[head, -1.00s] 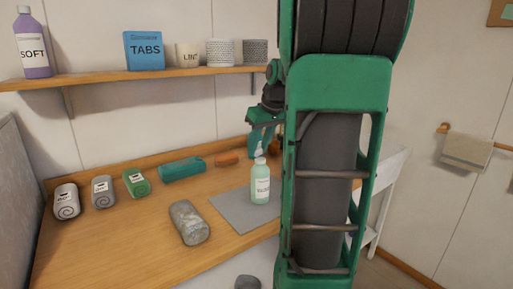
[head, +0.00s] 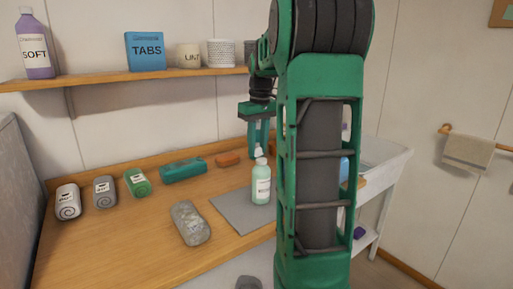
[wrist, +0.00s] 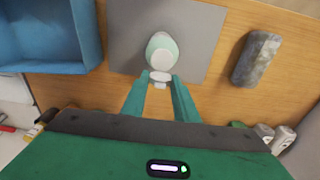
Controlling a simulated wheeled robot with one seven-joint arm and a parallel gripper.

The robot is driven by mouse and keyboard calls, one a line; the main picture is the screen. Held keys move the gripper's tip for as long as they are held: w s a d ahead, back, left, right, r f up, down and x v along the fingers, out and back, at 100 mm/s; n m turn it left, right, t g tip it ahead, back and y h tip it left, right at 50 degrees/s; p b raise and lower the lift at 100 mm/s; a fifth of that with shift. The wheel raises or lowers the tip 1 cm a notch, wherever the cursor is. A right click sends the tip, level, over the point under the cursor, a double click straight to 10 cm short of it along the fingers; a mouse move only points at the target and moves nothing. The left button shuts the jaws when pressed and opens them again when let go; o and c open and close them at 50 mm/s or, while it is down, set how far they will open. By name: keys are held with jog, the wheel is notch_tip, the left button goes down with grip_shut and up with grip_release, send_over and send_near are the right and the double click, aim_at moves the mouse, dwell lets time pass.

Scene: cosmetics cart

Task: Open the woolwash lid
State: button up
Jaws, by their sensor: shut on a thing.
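The woolwash is a pale green bottle (head: 261,186) with a white label, too small to read. It stands upright on a grey mat (head: 229,213). Its white lid (head: 259,152) is at the top, and the bottle (wrist: 160,50) shows from above in the wrist view. My gripper (head: 259,150) points down at the bottle's top from behind. In the wrist view its two green fingers (wrist: 160,80) stand either side of the white lid piece (wrist: 160,76) and are shut on it. The exact finger contact is partly hidden.
A grey rolled towel (head: 190,222) lies left of the mat. Several rolls, a teal case (head: 183,171) and an orange bar (head: 228,160) lie along the back. A blue bin (wrist: 45,35) is at the wrist view's upper left. A shelf (head: 130,76) hangs above.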

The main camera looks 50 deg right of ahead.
jog(key=shift+w+f+g, duration=0.1)
jog(key=shift+w+g, duration=0.3)
jog(key=shift+g, duration=0.5)
jog(key=shift+d+g+y, duration=0.1)
jog(key=shift+g+y, duration=0.2)
jog(key=shift+g, duration=0.1)
jog(key=o, duration=1)
jog(key=shift+o, duration=0.2)
notch_tip(320, 180, up, 11)
jog(key=w, duration=0.2)
jog(key=shift+d+f, duration=0.2)
